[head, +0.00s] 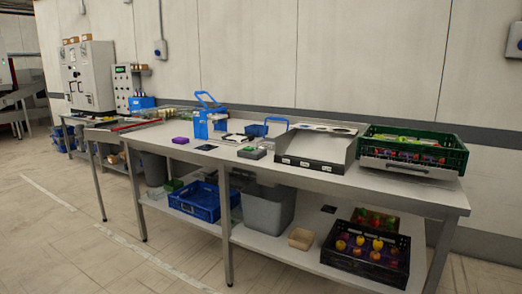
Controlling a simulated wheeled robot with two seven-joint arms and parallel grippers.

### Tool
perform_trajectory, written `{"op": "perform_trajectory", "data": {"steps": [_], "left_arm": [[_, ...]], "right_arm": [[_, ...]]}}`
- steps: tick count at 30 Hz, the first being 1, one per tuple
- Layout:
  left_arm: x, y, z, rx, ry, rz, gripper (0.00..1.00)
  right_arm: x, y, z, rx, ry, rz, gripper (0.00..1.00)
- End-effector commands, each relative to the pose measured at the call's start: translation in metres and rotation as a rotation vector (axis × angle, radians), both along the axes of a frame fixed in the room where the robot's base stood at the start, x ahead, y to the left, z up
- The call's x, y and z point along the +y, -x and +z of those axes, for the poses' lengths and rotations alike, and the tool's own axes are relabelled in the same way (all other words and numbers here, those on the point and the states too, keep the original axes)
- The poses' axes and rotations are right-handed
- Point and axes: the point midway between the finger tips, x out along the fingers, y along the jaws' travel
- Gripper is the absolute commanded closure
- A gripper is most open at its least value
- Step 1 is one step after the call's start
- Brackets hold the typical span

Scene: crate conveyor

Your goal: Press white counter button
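A grey control panel (121,88) with small green displays and rows of small controls stands at the back left, beside a tall grey cabinet (88,77). A small grey box with a green top button (252,152) lies on the middle of the long table. I cannot pick out a white counter button for certain; the controls are too small at this distance. Neither of my grippers shows in the head view.
The long metal table (330,178) crosses the view. The floor (70,235) at front left is clear.

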Motion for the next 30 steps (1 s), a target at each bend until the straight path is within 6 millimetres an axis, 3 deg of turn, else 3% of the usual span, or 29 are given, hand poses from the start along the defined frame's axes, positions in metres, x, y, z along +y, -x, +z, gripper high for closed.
{"op": "perform_trajectory", "data": {"steps": [10,27,30], "left_arm": [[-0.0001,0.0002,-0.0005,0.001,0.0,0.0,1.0],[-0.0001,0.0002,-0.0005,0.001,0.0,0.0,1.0],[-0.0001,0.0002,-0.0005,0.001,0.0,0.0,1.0]], "right_arm": [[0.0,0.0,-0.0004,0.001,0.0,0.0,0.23],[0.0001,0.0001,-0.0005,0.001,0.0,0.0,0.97],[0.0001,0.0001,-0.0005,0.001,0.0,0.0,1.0]]}}
